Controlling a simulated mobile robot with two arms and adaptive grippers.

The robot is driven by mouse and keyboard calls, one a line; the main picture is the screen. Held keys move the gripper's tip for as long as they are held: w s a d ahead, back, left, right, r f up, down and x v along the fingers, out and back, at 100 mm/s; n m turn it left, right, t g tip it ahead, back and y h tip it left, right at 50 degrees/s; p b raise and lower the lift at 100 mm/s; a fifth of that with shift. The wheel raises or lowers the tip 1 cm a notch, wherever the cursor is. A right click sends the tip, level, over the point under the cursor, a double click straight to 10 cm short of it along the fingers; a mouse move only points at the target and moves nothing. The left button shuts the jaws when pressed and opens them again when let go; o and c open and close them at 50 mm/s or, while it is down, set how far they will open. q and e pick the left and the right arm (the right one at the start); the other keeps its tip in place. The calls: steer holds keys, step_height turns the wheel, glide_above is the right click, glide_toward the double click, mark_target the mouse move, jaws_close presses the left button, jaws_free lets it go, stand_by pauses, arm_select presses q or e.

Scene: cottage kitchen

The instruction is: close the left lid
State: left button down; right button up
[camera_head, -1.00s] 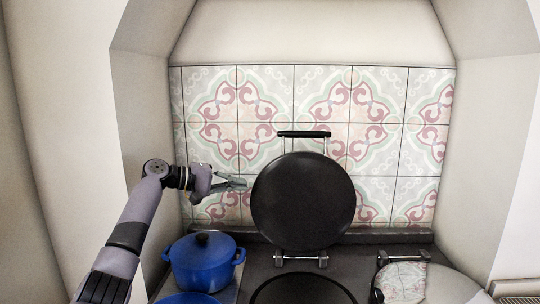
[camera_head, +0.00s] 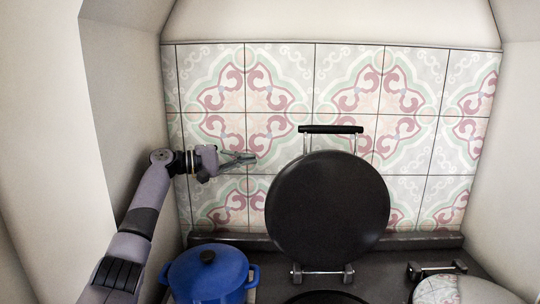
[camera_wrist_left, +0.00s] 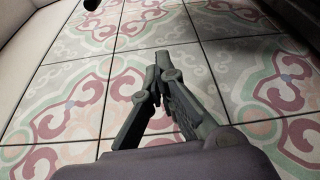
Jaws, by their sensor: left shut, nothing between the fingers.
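The left lid (camera_head: 327,210) is a round black disc standing open and upright on its hinge (camera_head: 322,272). Its black bar handle (camera_head: 330,129) is at the top, on two thin metal rods. My left gripper (camera_head: 252,158) is in the air left of the lid's upper part, a little below handle height and apart from it in the picture. Its fingers are shut and empty. They also show in the left wrist view (camera_wrist_left: 160,62), in front of the tiles. My right gripper is not in view.
A second, shiny round lid (camera_head: 458,290) lies down at the lower right. The tiled wall (camera_head: 225,90) is close behind.

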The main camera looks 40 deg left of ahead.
arm_select(q)
steer(key=w+d+p, duration=0.4)
steer(key=d+p, duration=0.2)
steer(key=d, duration=0.2)
steer(key=shift+w+d+r+p, duration=0.25)
steer(key=shift+w+d+p, duration=0.05)
steer(key=shift+w, duration=0.1)
steer(key=shift+d, duration=0.15)
stand_by(0.3)
